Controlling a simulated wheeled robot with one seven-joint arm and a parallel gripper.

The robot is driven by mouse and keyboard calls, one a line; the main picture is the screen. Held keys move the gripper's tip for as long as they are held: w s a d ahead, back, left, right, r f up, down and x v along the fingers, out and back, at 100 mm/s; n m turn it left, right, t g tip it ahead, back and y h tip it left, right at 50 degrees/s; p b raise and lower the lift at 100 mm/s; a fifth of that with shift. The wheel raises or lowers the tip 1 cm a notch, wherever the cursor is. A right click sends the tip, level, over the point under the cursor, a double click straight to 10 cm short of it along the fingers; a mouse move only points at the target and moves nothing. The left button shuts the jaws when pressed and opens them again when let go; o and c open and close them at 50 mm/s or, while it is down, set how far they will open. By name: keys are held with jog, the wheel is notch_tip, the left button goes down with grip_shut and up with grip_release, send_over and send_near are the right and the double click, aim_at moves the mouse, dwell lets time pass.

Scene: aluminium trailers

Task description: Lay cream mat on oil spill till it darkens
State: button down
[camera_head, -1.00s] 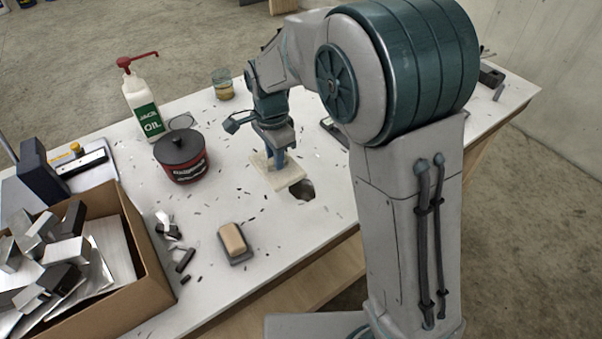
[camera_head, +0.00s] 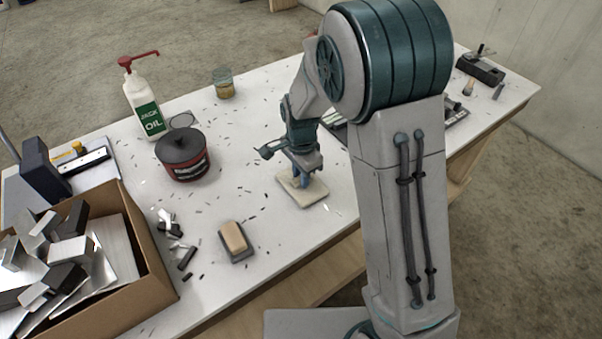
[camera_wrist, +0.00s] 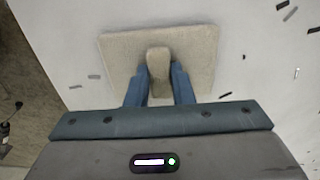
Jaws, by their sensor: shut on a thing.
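The cream mat (camera_head: 313,197) is a flat square pad with a raised grip in its middle. It lies level at the table's front edge, on or just above the top; I cannot tell if it touches. In the wrist view the mat (camera_wrist: 198,62) is evenly cream, with no dark patch on its upper face. My gripper (camera_wrist: 160,88) is shut on the raised grip, with one blue finger on each side; in the head view the gripper (camera_head: 302,180) is above the mat. The oil spill is out of sight, and the mat covers where it showed.
A sponge on a grey holder (camera_head: 234,240) lies left of the mat. A red tin (camera_head: 182,160), an oil pump bottle (camera_head: 146,108) and a glass jar (camera_head: 223,83) stand behind. A cardboard box of metal offcuts (camera_head: 150,262) is front left. Small shavings litter the white table.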

jog(key=shift+f, duration=0.2)
jog(key=c, duration=1.3)
grip_release()
jog(key=shift+o, duration=0.2)
jog(key=shift+r, duration=0.15)
notch_tip(320, 180, up, 12)
jog(key=s+d+r+n+t, duration=0.3)
jog(key=s+d+n, duration=0.8)
jog(key=s, duration=0.8)
jog(key=shift+d+r, duration=0.6)
jog(key=shift+d, duration=0.85)
